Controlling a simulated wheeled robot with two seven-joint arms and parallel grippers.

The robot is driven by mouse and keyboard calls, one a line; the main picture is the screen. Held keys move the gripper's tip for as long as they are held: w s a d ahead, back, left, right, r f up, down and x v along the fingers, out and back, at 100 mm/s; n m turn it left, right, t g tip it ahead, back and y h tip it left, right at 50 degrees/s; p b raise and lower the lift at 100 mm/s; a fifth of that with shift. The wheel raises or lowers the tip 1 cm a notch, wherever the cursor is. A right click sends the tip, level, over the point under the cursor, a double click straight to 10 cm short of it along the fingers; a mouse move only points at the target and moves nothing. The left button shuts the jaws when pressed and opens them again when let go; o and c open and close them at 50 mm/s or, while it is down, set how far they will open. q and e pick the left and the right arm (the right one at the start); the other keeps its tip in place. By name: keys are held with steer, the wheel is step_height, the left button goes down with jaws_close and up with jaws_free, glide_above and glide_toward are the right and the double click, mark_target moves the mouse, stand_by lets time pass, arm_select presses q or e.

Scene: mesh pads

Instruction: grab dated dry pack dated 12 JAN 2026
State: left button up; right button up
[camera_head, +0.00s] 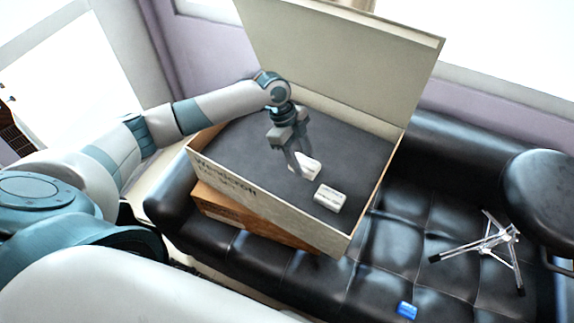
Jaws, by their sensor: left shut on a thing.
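Two small white packs are inside the open box. One pack (311,167) is at my left gripper (297,170), which points down into the box and is shut on it. The gripper's fingers cover part of this pack. The other white pack (330,197) lies on the dark box floor, just to the right and nearer the front. Dark print shows on it, but it is too small to read. I cannot tell which pack bears the date 12 JAN 2026. My right gripper is not in view.
The open box (270,212) has low walls and a raised lid (340,60) at the back. It stands on a brown box (240,218) on a black sofa (400,240). A small metal stand (489,241) and a blue item (406,310) lie to the right.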

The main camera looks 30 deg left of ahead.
arm_select(q)
steer(key=d+r+b, duration=0.1)
steer(key=d+r, duration=0.2)
steer(key=d, duration=0.2)
steer(key=shift+w+d+r, duration=0.2)
steer(key=shift+w+d, duration=0.05)
steer(key=shift+w, duration=0.2)
